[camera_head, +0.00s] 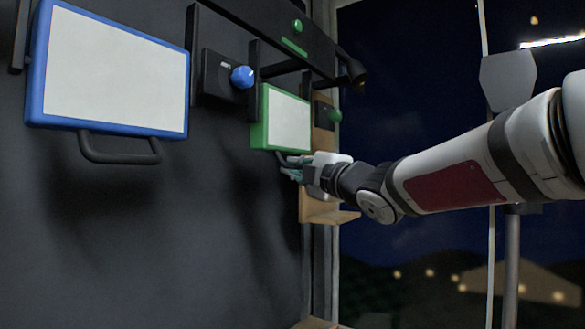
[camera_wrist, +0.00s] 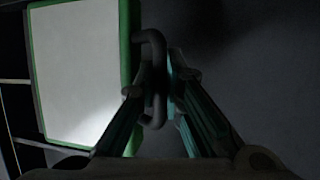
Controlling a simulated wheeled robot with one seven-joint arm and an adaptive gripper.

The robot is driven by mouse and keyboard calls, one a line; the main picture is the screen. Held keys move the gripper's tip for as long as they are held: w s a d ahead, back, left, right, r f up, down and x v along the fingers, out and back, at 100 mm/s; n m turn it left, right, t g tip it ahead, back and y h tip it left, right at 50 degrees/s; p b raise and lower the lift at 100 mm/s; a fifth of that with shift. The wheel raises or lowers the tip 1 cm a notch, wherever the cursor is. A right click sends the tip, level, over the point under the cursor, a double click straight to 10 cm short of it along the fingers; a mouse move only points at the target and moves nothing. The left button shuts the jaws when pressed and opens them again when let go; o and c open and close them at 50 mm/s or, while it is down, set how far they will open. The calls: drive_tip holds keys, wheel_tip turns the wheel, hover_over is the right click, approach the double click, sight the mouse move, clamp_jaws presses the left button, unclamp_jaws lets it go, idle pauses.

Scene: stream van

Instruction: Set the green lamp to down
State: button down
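The green lamp (camera_head: 288,120) is a white panel in a green frame on the dark wall, with a dark loop handle (camera_head: 283,158) at its lower edge. In the wrist view the lamp (camera_wrist: 75,70) fills the left side and its handle (camera_wrist: 147,40) sticks out to the right. My gripper (camera_head: 290,168) is at this handle, below the panel. In the wrist view my gripper's fingers (camera_wrist: 160,85) converge on either side of the handle bar and look closed on it. The exact contact is dark and partly hidden.
A larger blue-framed panel (camera_head: 110,70) with its own handle hangs to the left. A blue knob (camera_head: 242,77) sits between the panels and a green knob (camera_head: 335,115) to the right. A dark rail (camera_head: 265,25) runs above. The wall below is bare.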

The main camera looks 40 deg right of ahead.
drive_tip(key=shift+w+f+b, duration=0.1)
drive_tip(key=shift+f+b, duration=0.05)
drive_tip(key=shift+b, duration=0.2)
drive_tip(key=w+a+m+t+h+b, duration=0.2)
drive_tip(key=w+m+t+h+b, duration=0.2)
drive_tip(key=b, duration=2.5)
drive_tip(key=shift+w+a+r+m+t+h, duration=0.25)
drive_tip(key=shift+w+m+t, duration=0.75)
drive_tip(key=shift+w, duration=0.5)
drive_tip(key=shift+w+a+r, duration=0.1)
drive_tip(key=c, duration=2)
unclamp_jaws()
drive_tip(key=shift+o, duration=0.2)
